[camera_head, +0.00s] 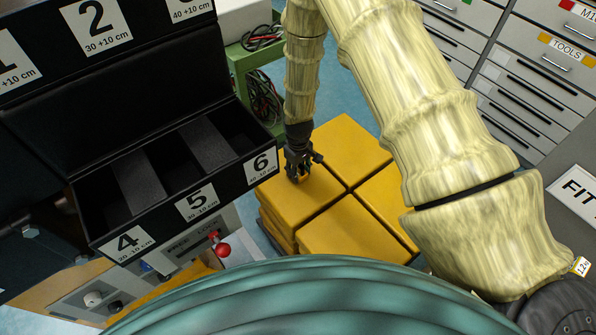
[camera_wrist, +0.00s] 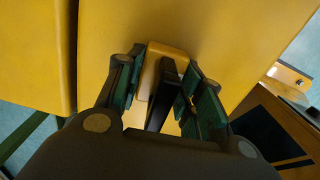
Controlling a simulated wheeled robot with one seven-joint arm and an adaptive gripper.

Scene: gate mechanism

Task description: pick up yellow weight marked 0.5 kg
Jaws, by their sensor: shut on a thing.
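A small yellow block (camera_wrist: 165,50), which looks like the yellow weight, sits between my fingers in the wrist view. A dark bar runs along it, and no 0.5 kg marking can be read. My gripper (camera_wrist: 165,92) is shut on it, with one green-padded finger on each side. Only a small orange-yellow patch of the block (camera_head: 301,180) shows there, mostly hidden by the fingers. I cannot tell whether it touches the box top.
A black bin unit (camera_head: 160,210) with compartments numbered 4, 5 and 6 stands left of my gripper. A red-knobbed lever (camera_head: 223,250) is below it. A green cart (camera_head: 258,75) with cables is behind. Grey drawer cabinets (camera_head: 530,80) stand at the right.

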